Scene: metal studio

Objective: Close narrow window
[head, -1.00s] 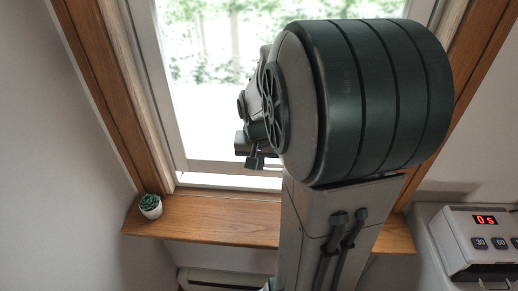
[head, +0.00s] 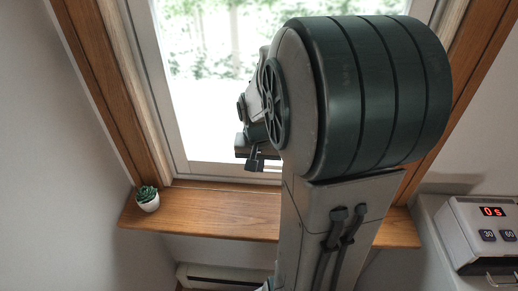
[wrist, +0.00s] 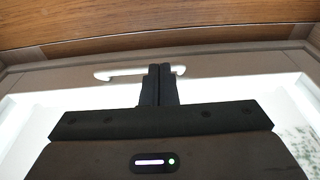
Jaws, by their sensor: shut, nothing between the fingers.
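The window has a pale frame (head: 143,90) around a bright pane, set in a wooden surround. In the head view its lower rail sits close above the wooden sill (head: 210,212); my arm hides its right part. In the wrist view, a white handle (wrist: 116,73) is fixed on the pale window rail (wrist: 60,75). In the head view my gripper (head: 252,162) shows as a small dark shape over the pane's lower part.
A small potted succulent (head: 147,198) stands at the sill's left end. A white appliance with a red display (head: 492,211) stands at the lower right. A pale heater-like unit (head: 220,276) is below the sill. The sill's middle left is clear.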

